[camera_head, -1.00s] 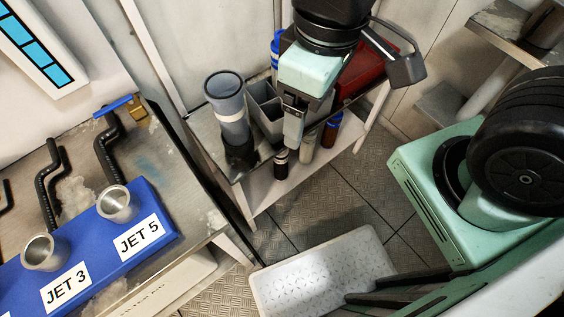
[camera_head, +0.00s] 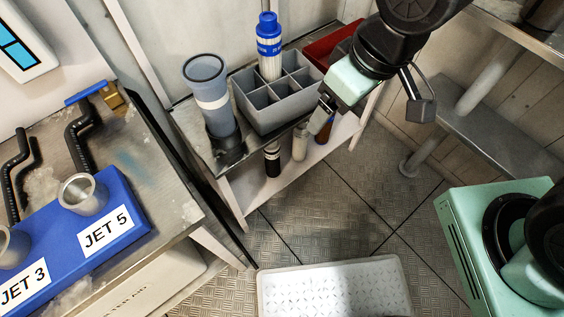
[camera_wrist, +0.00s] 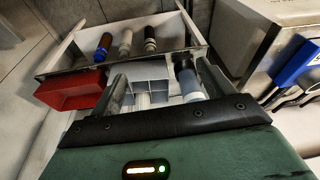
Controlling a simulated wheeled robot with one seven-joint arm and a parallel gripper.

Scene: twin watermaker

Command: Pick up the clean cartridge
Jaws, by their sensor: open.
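A white cartridge with a blue band and blue top (camera_head: 269,46) stands upright in a back compartment of the grey divided box (camera_head: 290,118). The label is too small to read. My gripper (camera_head: 322,119) is to the right of the cartridge, by the box's front right corner, with its jaws pointing down and to the left. It is open and apart from the cartridge. In the wrist view the open fingers (camera_wrist: 163,82) frame the grey box (camera_wrist: 150,85), with a pale upright object partly hidden behind the gripper's body.
A grey-blue cup (camera_head: 207,85) stands left of the box, and a red bin (camera_head: 330,45) stands behind right. Several bottles (camera_head: 300,141) stand on the lower shelf. A white perforated tray (camera_head: 335,285) is on the floor. A blue jet block (camera_head: 110,225) is at left.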

